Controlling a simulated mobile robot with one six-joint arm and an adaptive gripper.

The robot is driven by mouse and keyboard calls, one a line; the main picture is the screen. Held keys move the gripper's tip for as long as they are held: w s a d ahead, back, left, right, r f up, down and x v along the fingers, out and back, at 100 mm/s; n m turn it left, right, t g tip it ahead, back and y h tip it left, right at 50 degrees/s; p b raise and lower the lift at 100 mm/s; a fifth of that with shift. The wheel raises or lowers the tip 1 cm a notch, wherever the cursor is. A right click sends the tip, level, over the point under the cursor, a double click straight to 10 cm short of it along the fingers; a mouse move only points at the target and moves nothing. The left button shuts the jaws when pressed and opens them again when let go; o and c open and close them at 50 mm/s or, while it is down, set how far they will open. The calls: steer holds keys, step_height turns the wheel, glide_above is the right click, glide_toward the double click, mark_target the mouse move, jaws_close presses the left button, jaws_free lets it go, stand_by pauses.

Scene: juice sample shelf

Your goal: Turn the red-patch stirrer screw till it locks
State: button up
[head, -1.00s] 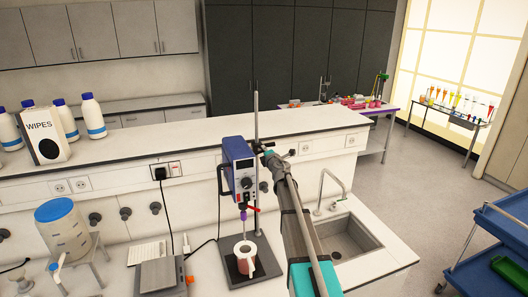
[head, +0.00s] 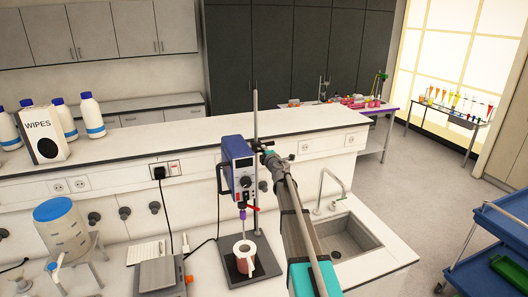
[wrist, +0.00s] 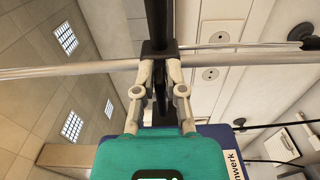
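The blue stirrer (head: 238,165) is held on an upright metal rod (head: 256,115) over a mug-like vessel (head: 244,258). My gripper (head: 267,152) is at the rod, just right of the stirrer head. In the wrist view, the two pale fingers of my gripper (wrist: 160,75) stand on either side of a dark, narrow screw (wrist: 160,98) below a black clamp block (wrist: 160,48). They appear closed on this screw. The red patch on it cannot be made out. A small red part (head: 253,208) shows beside the stirrer's chuck in the head view.
A sink (head: 345,238) with a tap lies right of my arm. A wipes box (head: 45,138) and white bottles (head: 92,115) stand on the raised shelf at left. A balance-like device (head: 162,274) is left of the stirrer base. Blue trolley shelves (head: 490,250) stand at far right.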

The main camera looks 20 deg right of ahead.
steer(key=o, duration=0.3)
steer(key=shift+o, duration=0.2)
steer(key=shift+s, duration=0.1)
steer(key=s, duration=1.1)
steer(key=shift+s, duration=0.4)
